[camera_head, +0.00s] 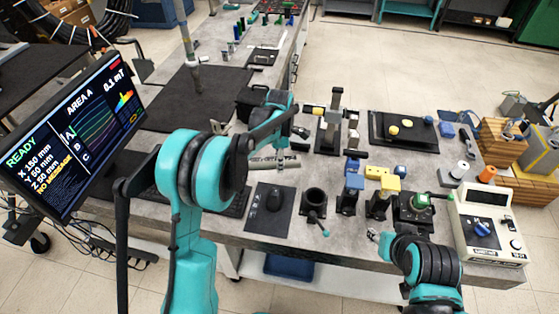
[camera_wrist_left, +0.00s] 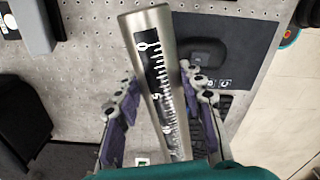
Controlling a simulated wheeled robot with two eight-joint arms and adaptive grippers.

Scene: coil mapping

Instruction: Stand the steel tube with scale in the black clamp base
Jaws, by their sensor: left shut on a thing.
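The steel tube with scale (camera_wrist_left: 163,75) runs between the fingers of my left gripper (camera_wrist_left: 152,100) in the left wrist view. Its dark scale strip with white numbers faces the camera. My left gripper is shut on it. In the head view the tube (camera_head: 275,162) lies roughly level, low over the table, left of the clamp base and partly hidden by my left arm. The black clamp base (camera_head: 314,201) stands upright near the front edge, its round opening facing up and empty, with a teal-tipped handle. My right gripper (camera_head: 374,234) is at the front edge, too small to read.
A black mouse (camera_head: 274,200) on a dark pad lies between the tube and the clamp base. Blue and yellow blocks on black stands (camera_head: 352,190) are right of the base. A meter (camera_head: 488,225) stands at the right edge. A monitor (camera_head: 72,135) is at left.

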